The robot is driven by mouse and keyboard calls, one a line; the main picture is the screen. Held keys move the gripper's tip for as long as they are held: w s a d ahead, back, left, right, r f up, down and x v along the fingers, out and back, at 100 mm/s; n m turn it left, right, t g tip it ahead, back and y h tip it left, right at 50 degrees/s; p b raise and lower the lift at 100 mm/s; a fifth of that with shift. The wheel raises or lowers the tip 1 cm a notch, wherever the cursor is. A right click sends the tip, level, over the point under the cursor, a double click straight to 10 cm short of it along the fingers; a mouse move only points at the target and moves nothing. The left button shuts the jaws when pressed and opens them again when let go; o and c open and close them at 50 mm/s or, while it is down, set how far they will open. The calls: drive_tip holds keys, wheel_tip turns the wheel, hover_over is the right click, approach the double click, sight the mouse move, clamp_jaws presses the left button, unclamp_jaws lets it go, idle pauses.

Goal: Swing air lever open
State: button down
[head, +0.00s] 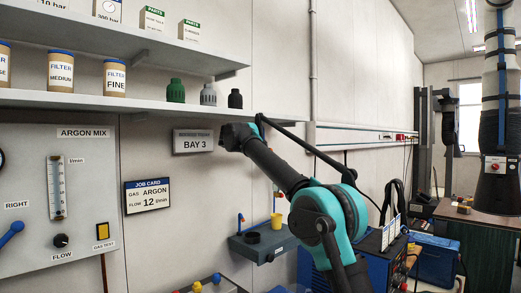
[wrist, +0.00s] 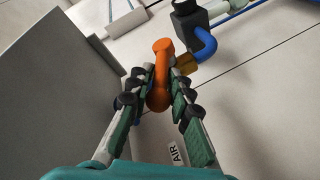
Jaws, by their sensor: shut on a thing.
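The orange air lever (wrist: 160,72) shows in the wrist view, running from a rounded top end down to a rounded lower end. My gripper (wrist: 160,84) has its two green-padded fingers on either side of the lever, shut on it. An AIR label (wrist: 174,153) is on the pale panel just below. A brass fitting (wrist: 186,63) and a blue bent pipe (wrist: 204,45) lie beside the lever at upper right. In the head view my arm reaches toward the wall; I cannot make out the lever or my fingers there.
A large grey box side (wrist: 50,90) stands close left of my gripper in the wrist view. In the head view, a shelf (head: 130,101) with filters and caps runs above the argon panel (head: 30,165). A small grey wall tray (head: 262,241) sits lower, near my arm.

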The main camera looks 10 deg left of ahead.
drive_tip(key=c, duration=1.5)
unclamp_jaws()
drive_tip(key=shift+s, duration=0.1)
drive_tip(key=v, duration=1.1)
drive_tip(key=shift+s+a, duration=0.2)
drive_tip(key=shift+s, duration=0.15)
drive_tip(key=shift+r, duration=0.1)
